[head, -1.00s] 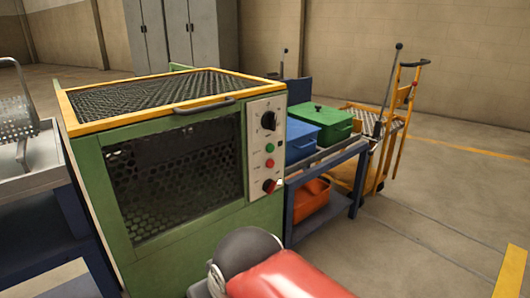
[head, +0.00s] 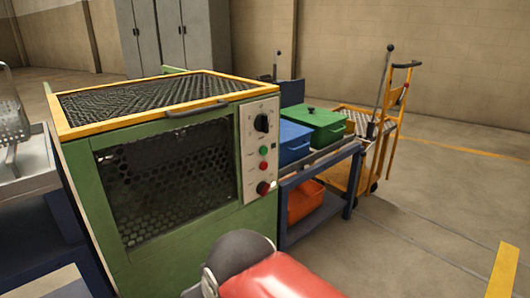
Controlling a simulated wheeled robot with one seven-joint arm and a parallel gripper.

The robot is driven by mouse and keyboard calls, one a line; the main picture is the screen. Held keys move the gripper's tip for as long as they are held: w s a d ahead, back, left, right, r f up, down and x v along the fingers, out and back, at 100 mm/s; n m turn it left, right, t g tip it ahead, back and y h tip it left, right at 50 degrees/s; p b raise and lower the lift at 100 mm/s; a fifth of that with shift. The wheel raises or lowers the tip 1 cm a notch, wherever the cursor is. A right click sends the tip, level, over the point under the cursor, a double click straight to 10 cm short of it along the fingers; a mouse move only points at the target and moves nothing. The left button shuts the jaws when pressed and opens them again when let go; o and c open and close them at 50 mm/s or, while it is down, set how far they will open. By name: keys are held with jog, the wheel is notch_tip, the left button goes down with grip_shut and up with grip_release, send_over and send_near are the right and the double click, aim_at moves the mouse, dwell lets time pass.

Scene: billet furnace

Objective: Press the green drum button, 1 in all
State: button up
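The green drum button (head: 264,150) is a small round button on the pale control panel (head: 251,176) at the right front of a green machine (head: 160,262). A black knob (head: 262,123) sits above it, a red button (head: 263,166) just below it, and a red and black knob (head: 264,188) lowest. The machine has a yellow-framed mesh lid (head: 150,100) and a mesh front window. My red and dark arm part shows at the bottom middle, below and in front of the panel. My gripper's fingers are not in view.
A blue cart right of the machine carries a blue box (head: 294,142) and a green lidded box (head: 313,125), with an orange bin (head: 305,202) below. A yellow trolley (head: 378,150) stands behind it. A metal sink (head: 28,165) is at left.

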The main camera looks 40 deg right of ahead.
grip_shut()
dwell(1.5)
